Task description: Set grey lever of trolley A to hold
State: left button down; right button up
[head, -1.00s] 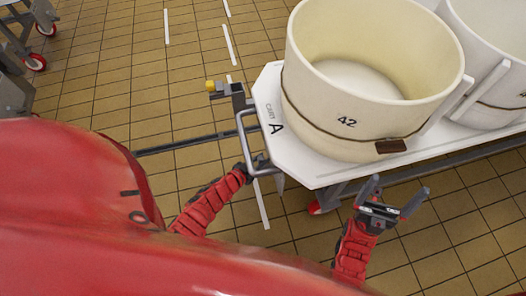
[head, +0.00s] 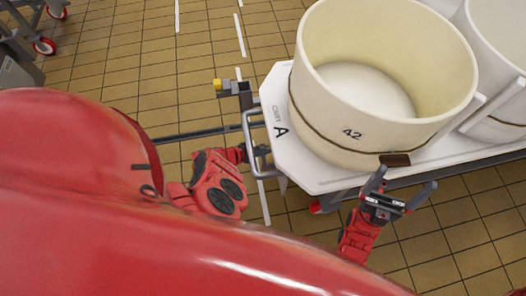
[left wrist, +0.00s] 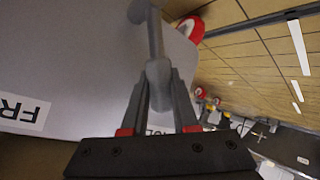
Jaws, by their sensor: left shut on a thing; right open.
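Trolley A (head: 302,172) has a white deck marked "A", with a grey handle loop at its left end. My left gripper (head: 246,152) is by that loop in the head view, its fingertips hidden. In the left wrist view, my left gripper (left wrist: 160,88) is shut on the rounded end of the grey lever (left wrist: 154,38). A label reading "FR" (left wrist: 22,110) shows at the left; a partly hidden label with "OL" (left wrist: 158,129) shows between the fingers. My right gripper (head: 400,190) is open and empty in front of the deck's near edge.
A cream vat (head: 385,85) numbered 42 stands on the trolley, with a second vat (head: 500,50) to its right. A yellow knob (head: 218,85) tops a bracket beside the handle. Another wheeled frame (head: 22,35) stands at upper left.

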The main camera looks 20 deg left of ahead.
pick_arm(q)
jog(key=shift+w+a+f+b, duration=0.3)
jog(key=shift+b, duration=0.3)
jog(key=shift+n+g+b, duration=0.3)
jog(key=shift+g+b, duration=0.05)
jog(key=shift+g, duration=0.05)
jog(key=shift+a, duration=0.1)
jog(key=shift+r, duration=0.1)
jog(key=c, duration=1)
grip_release()
